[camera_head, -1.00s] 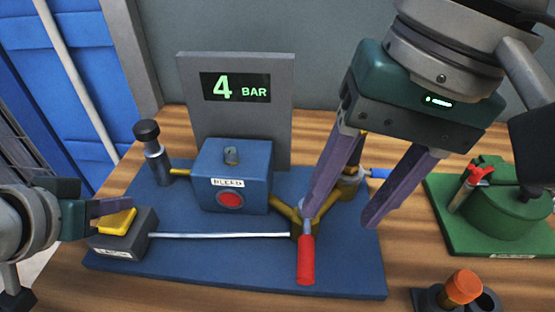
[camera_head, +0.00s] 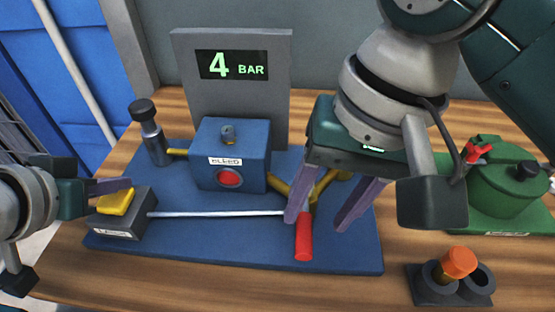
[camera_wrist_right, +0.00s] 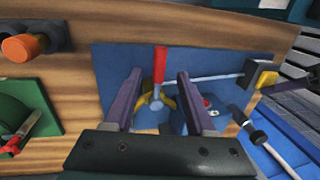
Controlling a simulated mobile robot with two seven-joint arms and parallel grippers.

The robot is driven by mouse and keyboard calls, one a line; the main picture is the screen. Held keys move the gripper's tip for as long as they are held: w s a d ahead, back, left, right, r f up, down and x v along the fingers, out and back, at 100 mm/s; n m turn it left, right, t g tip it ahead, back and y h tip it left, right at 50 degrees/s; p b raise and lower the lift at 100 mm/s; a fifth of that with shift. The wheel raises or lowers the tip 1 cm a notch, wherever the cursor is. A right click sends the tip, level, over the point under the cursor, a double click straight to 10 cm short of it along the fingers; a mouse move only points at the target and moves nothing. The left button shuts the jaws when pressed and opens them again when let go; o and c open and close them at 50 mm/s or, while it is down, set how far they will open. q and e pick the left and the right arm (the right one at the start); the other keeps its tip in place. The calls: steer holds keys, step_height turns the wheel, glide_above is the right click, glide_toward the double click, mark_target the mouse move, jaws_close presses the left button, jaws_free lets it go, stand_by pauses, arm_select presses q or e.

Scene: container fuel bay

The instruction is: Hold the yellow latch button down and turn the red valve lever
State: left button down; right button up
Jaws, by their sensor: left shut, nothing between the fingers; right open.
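The yellow latch button (camera_head: 116,202) sits on a dark box at the left of the blue base plate. My left gripper (camera_head: 130,183) is shut and empty, its fingertips over the button; I cannot tell whether the button is pressed. The red valve lever (camera_head: 304,238) points toward the front of the plate, and its handle also shows in the right wrist view (camera_wrist_right: 160,64). My right gripper (camera_head: 316,222) is open above the valve. In the right wrist view the lever lies between the spread fingers (camera_wrist_right: 160,76), apart from both. The brass valve body is partly hidden by them.
A grey panel (camera_head: 186,80) reads 4 BAR behind a blue BLEED box (camera_head: 205,140) with a red button. A thin rod (camera_head: 210,213) runs from latch box to valve. A green canister (camera_head: 502,196) and an orange-capped holder (camera_head: 415,285) stand at right.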

mark_target(304, 235)
steer(key=shift+a+f, duration=0.25)
steer(key=shift+f, duration=0.95)
steer(key=shift+a+f, duration=0.2)
steer(key=shift+f, duration=0.95)
jaws_close()
steer(key=shift+a+r, duration=0.1)
